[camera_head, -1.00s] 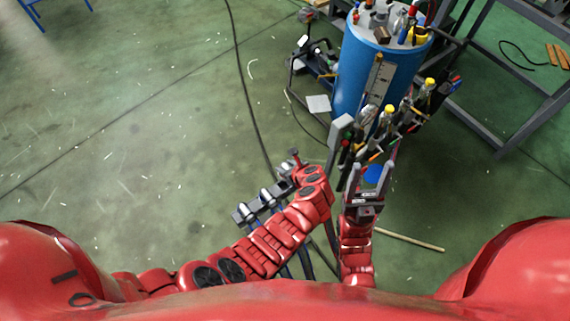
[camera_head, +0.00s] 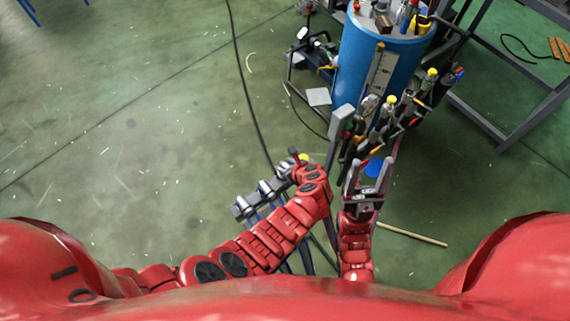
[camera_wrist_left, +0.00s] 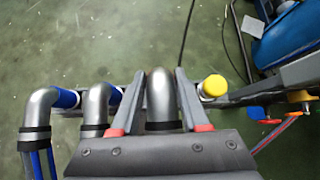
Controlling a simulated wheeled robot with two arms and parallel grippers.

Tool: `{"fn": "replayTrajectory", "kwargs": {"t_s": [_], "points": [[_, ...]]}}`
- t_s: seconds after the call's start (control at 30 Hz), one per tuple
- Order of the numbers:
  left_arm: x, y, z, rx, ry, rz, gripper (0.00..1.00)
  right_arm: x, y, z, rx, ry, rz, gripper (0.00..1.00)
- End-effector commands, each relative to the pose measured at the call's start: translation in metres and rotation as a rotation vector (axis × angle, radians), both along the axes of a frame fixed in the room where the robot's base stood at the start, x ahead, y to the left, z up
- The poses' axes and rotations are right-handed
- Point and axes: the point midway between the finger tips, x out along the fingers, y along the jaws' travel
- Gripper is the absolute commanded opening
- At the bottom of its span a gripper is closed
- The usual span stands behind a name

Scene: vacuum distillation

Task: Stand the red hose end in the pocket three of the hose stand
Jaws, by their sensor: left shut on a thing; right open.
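My left gripper (camera_wrist_left: 160,95) is shut on a grey elbow-shaped hose end (camera_wrist_left: 159,88) with a black band below the bend. Its coloured part is hidden, so I cannot tell whether it is red. In the head view the wrist covers most of this gripper at the right end of the hose stand (camera_head: 241,210). Two other grey elbows (camera_wrist_left: 97,98) (camera_wrist_left: 40,103) with blue tips sit in the row to the left. Which pocket lies under the held end is hidden.
A yellow round cap (camera_wrist_left: 214,85) is just right of my left gripper. A blue drum (camera_head: 372,65) with tools on top stands at the upper right. A rack of tools and bottles (camera_head: 400,110) lies beyond my right gripper. The floor to the left is clear.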

Motion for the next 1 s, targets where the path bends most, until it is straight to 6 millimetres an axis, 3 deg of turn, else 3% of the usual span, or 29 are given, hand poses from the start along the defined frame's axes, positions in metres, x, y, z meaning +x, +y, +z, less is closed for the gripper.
{"fn": "replayTrajectory", "kwargs": {"t_s": [1.0], "points": [[0.0001,0.0000,0.0013,0.011,0.007,-0.001,0.00,-0.0001,0.0000,0.0080,0.000,0.000,0.000,0.57]]}}
